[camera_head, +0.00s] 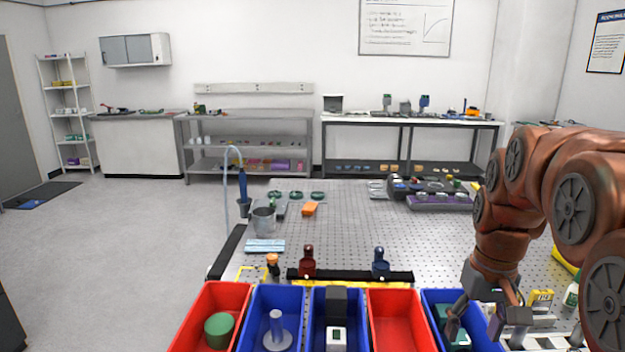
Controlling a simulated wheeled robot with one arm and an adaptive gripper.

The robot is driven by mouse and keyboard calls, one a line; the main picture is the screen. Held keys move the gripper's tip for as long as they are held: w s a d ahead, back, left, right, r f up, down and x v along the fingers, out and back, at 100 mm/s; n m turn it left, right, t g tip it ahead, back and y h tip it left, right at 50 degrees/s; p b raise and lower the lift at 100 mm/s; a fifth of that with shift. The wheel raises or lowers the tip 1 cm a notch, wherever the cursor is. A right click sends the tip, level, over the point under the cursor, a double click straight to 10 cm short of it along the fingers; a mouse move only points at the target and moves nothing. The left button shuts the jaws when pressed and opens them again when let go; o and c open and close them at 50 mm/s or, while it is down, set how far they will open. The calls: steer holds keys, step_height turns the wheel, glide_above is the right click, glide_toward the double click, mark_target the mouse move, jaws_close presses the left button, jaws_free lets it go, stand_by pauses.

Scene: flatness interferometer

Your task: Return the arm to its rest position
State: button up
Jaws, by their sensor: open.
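My copper-coloured arm (560,170) comes in from the right edge and bends down at the front right. My gripper (487,321) points downward at the arm's end, over the right end of the bin row. Its fingers are apart. One finger is in front of the rightmost blue bin (432,298), which has dark teal items in it. I see nothing held between the fingers.
A perforated table (345,225) holds a metal cup (263,221), an orange block (309,209) and a dark device (425,187). Red and blue bins line its front edge. The table's middle is mostly clear.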

steer(key=s+a+f, duration=0.2)
steer(key=s+a, duration=0.1)
steer(key=s, duration=0.4)
steer(key=s+a+f+g+p, duration=0.1)
steer(key=s+a+f, duration=0.1)
steer(key=s, duration=0.5)
steer(key=s+a+f, duration=0.3)
steer(key=s+f, duration=0.1)
steer(key=s, duration=0.3)
steer(key=shift+s+a+n+g, duration=0.3)
steer(key=shift+s+a+n, duration=0.05)
steer(key=shift+s+n, duration=0.05)
